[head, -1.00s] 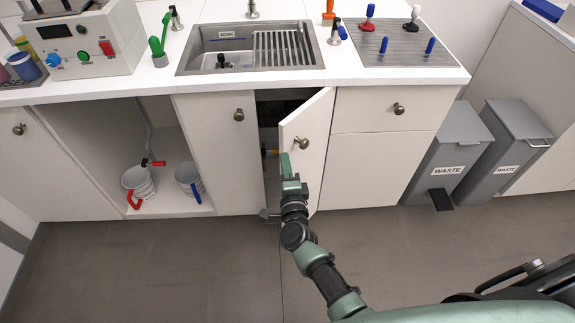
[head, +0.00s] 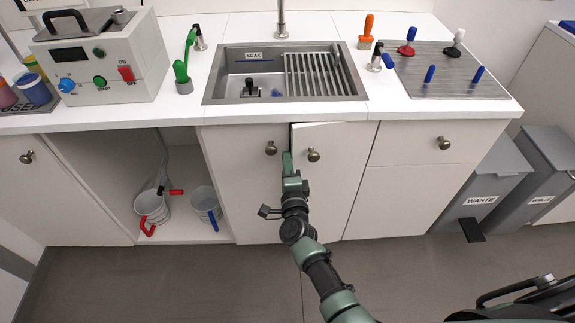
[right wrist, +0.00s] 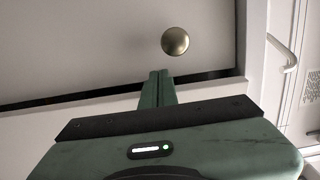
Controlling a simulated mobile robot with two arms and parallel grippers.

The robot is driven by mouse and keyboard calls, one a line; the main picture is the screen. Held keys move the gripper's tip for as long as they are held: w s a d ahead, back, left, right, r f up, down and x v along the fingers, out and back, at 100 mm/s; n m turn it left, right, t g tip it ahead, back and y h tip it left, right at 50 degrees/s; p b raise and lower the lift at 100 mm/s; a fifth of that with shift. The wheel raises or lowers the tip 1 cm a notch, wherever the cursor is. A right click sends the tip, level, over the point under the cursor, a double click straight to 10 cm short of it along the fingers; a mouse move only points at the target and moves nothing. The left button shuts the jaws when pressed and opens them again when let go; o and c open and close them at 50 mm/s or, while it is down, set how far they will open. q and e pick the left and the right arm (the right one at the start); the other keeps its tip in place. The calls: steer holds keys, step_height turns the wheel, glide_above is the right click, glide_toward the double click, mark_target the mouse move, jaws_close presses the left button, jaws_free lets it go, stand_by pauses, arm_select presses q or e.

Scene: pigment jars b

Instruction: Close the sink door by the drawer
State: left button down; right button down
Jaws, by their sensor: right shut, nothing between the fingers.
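The white sink door by the drawer (head: 335,190) is nearly flush in the head view, with a narrow dark gap at its top left. Its round knob (head: 313,155) faces out. The other sink door (head: 235,190) to its left looks shut. The drawer (head: 410,143) on the right is shut. My right gripper (head: 287,158) is shut and empty, in front of the seam between the two sink doors; contact with the door is unclear. In the right wrist view its fingertips (right wrist: 160,76) lie near a dark gap and a round knob (right wrist: 175,40). My left gripper is not in view.
The sink (head: 285,72) is set in the white counter above. An open bay on the left holds two buckets, one with a red handle (head: 152,207) and one with a blue handle (head: 206,206). Grey waste bins (head: 485,190) stand at right. The floor in front is clear.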

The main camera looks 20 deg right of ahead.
steer(key=shift+w, duration=0.25)
stand_by(0.3)
